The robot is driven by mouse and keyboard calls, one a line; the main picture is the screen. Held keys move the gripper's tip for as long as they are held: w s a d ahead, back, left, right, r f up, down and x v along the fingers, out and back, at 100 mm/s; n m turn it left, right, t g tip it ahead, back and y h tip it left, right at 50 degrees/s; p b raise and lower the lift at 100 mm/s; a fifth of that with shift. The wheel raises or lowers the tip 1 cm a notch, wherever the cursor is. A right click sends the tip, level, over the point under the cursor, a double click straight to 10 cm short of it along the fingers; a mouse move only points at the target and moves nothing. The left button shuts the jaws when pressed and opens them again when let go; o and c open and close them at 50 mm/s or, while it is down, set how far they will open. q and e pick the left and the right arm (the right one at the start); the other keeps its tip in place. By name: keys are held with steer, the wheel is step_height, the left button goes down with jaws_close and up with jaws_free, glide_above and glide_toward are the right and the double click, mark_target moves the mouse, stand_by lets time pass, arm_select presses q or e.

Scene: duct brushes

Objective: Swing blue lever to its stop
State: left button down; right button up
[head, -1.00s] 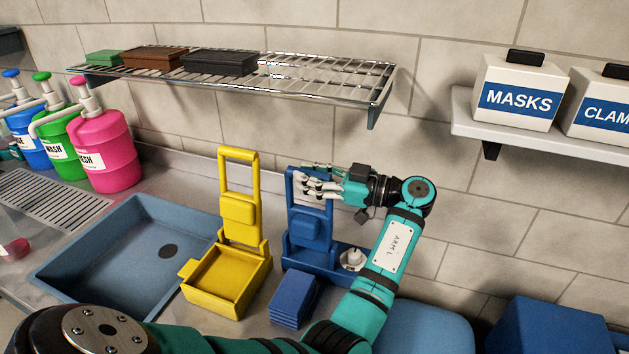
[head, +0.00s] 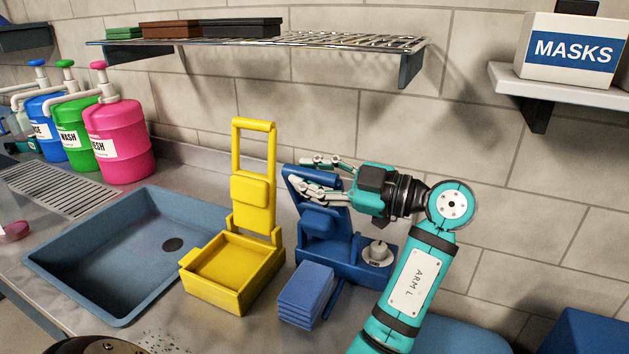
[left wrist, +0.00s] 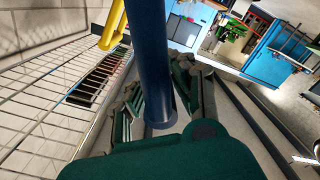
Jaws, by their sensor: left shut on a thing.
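The blue lever (head: 318,221) is a frame with a top crossbar and a padded plate, hinged on a blue base (head: 318,252) with a pale knob (head: 377,253) at its right. The lever leans from upright. My left gripper (head: 301,172) is at the top of the lever, its fingers shut around the crossbar and partly hiding it. In the left wrist view the blue bar (left wrist: 148,60) runs down between the fingers. My right gripper is not in view.
A yellow press (head: 253,205) with its lever upright stands just left of the blue one. A stack of blue pads (head: 305,292) lies in front. A blue sink (head: 110,250) is at left. A wire shelf (head: 340,45) hangs above; a shelf with a MASKS box (head: 572,50) is upper right.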

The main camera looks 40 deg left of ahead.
arm_select(q)
steer(key=c, duration=1.1)
jaws_free()
steer(key=shift+s+a, duration=0.1)
steer(key=shift+v, duration=4.05)
steer(key=shift+a, duration=0.1)
